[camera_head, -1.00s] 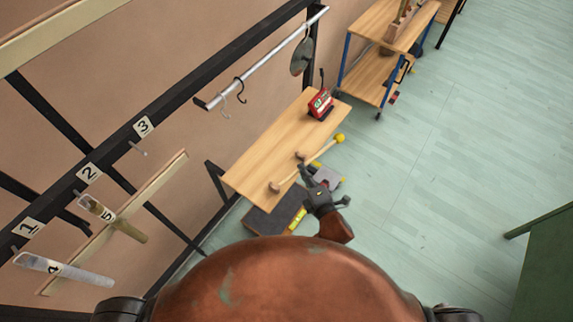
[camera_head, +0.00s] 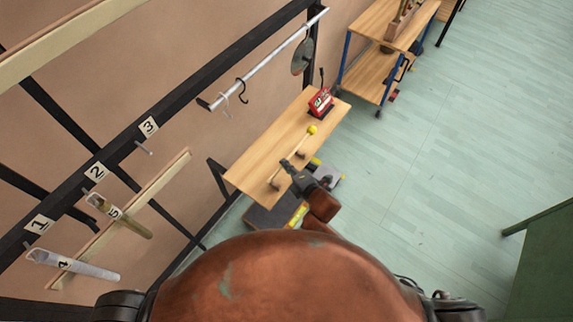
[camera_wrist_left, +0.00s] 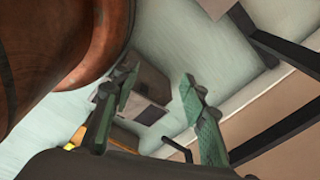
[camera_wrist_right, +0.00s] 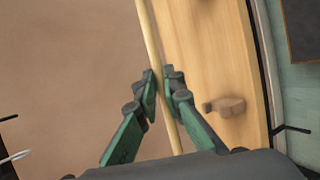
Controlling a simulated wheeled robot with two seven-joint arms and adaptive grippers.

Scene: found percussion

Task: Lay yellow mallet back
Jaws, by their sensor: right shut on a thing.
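The yellow mallet has a round yellow head (camera_head: 312,130) and a thin pale stick. It lies across the view above the wooden bench (camera_head: 250,166). My right gripper (camera_head: 287,164) is shut on the stick; the right wrist view shows the stick (camera_wrist_right: 151,45) passing between the two fingers (camera_wrist_right: 160,86). Two small wooden rests stand on the bench; one rest (camera_wrist_right: 226,106) shows to the right of the stick, apart from it in that view. I cannot tell the stick's height above the bench. My left gripper (camera_wrist_left: 158,110) is open and empty, outside the head view.
A red device (camera_head: 321,102) stands at the bench's far end. A metal rail (camera_head: 265,57) with hooks and a hanging disc (camera_head: 302,56) runs above. Numbered tubes (camera_head: 75,265) sit on a wall rack at left. Open floor (camera_head: 430,150) lies right.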

